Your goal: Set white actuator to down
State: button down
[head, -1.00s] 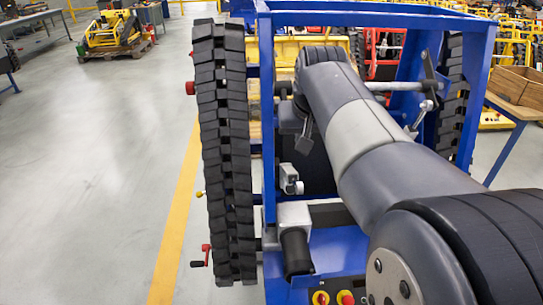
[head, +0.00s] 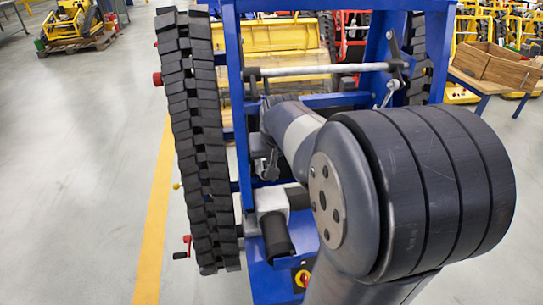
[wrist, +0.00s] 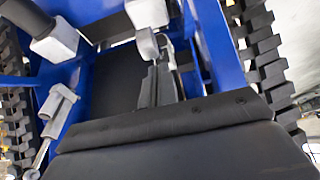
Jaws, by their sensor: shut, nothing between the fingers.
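A small white actuator (wrist: 147,14) with a pale rounded lever end (wrist: 147,44) shows at the top middle of the wrist view. My gripper (wrist: 157,68) is shut and empty, with its fingertips just below that lever end; I cannot tell whether they touch. In the head view my gripper (head: 269,168) is small and dark beside the blue frame's left post, and the actuator is mostly hidden there. A white block (head: 270,201) with a black cylinder (head: 278,236) sits just below; the white block also shows at upper left in the wrist view (wrist: 57,42).
A blue frame (head: 233,75) surrounds the work area. A black rubber track (head: 190,120) stands at its left, with a red-handled crank (head: 184,247) low beside it. A red button on a yellow base (head: 302,278) is below. A grey crossbar (head: 318,70) spans above. Open floor lies left.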

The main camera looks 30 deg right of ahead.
jog(key=shift+s+f, duration=0.1)
jog(key=shift+f, duration=0.05)
jog(key=shift+t+h, duration=0.3)
jog(key=shift+t, duration=0.6)
jog(key=s+f+b, duration=0.1)
jog(key=b, duration=0.1)
jog(key=f+b, duration=0.2)
jog(key=b, duration=0.1)
jog(key=s+a+f+b, duration=0.1)
jog(key=f+b, duration=0.1)
jog(key=b, duration=0.1)
jog(key=shift+s, duration=0.35)
jog(key=f+b, duration=0.1)
jog(key=b, duration=0.2)
jog(key=s+f+t+b, duration=0.1)
jog(key=f+b, duration=0.1)
jog(key=b, duration=0.1)
jog(key=s+f+t+b, duration=0.1)
jog(key=f+b, duration=0.1)
jog(key=b, duration=0.1)
jog(key=shift+s+a+f+h+b, duration=0.2)
jog(key=shift+a+h+b, duration=0.05)
jog(key=shift+h+b, duration=0.05)
jog(key=shift+r, duration=0.1)
